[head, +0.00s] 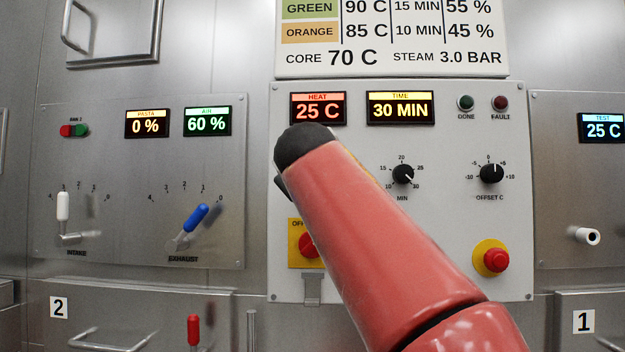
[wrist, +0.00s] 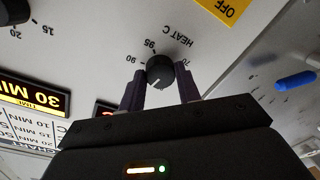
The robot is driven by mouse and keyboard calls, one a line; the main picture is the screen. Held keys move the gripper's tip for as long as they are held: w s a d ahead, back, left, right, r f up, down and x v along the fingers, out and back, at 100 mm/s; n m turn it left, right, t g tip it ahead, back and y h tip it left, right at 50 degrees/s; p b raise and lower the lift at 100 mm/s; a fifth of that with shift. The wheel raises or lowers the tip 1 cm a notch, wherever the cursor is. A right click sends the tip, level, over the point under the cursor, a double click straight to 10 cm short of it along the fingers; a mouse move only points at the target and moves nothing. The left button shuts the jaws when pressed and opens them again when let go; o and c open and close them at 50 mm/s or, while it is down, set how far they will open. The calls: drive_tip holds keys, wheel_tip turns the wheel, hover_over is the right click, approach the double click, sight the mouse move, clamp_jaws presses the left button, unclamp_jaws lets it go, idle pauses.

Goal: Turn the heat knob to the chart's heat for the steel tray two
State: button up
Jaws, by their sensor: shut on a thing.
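The black heat knob (wrist: 160,70), labelled HEAT C, sits between the fingertips of my gripper (wrist: 160,74) in the wrist view. My gripper is shut on it, one dark finger on each side. A white pointer line shows on the knob's lower left face; printed 70, 90 and 95 are readable around it. In the head view my red arm hides the knob. The heat display (head: 318,109) reads 25 C. The chart (head: 392,35) shows green 90 C and orange 85 C; its upper rows are cut off, and no steel row is visible.
The time display (head: 400,108) reads 30 MIN above the minutes knob (head: 403,174). The offset knob (head: 491,173) and a red button (head: 496,260) are to the right. A red OFF switch (head: 308,245) is partly behind my arm. A blue exhaust lever (head: 195,218) stands left.

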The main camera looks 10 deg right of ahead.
drive_tip(key=m+b, duration=0.1)
drive_tip(key=m, duration=0.3)
drive_tip(key=m+b, duration=0.1)
drive_tip(key=m, duration=0.3)
drive_tip(key=m+b, duration=0.2)
drive_tip(key=m, duration=0.3)
drive_tip(key=shift+a+f, duration=0.1)
drive_tip(key=shift+f, duration=0.15)
idle(0.4)
drive_tip(key=o, duration=1)
drive_tip(key=shift+r, duration=0.1)
drive_tip(key=b+v, duration=0.2)
drive_tip(key=v, duration=0.5)
drive_tip(key=shift+s+a+f, duration=0.15)
drive_tip(key=shift+s+f, duration=0.05)
drive_tip(key=shift+s, duration=0.15)
